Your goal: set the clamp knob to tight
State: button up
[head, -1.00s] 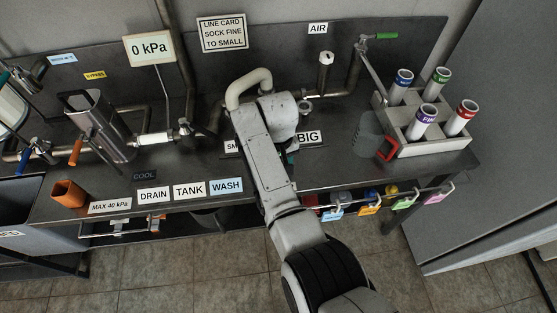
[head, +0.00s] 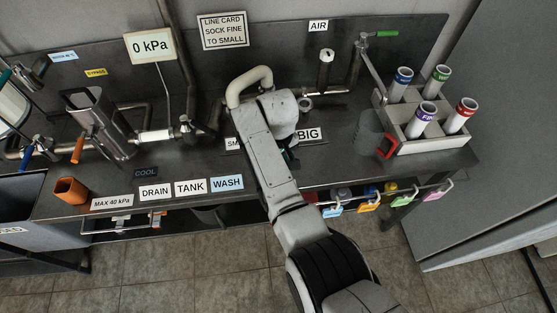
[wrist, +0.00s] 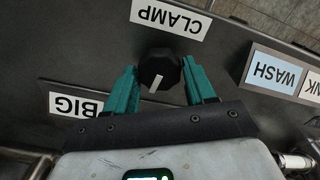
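The clamp knob (wrist: 160,72) is a black round knob with a white pointer mark, in the wrist view just below the CLAMP label (wrist: 172,14). My gripper (wrist: 162,84) has teal fingers, one on each side of the knob. The fingers stand apart, with a visible gap on the right side of the knob; the left finger is close to it. In the head view my arm hides the knob, and only a bit of my gripper (head: 292,158) shows beside the arm. I cannot read any tight mark.
The BIG label (wrist: 75,104) and WASH label (wrist: 273,71) lie near the knob. In the head view a grey jug with a red handle (head: 368,133) and a rack of tubes (head: 434,135) stand right. The gauge sign (head: 150,46) reads 0 kPa. Coloured tags hang along the front rail.

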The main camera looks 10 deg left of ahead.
jog(key=o, duration=0.3)
notch_tip(320, 180, up, 11)
jog(key=shift+f, duration=0.15)
dwell(0.5)
dwell(0.4)
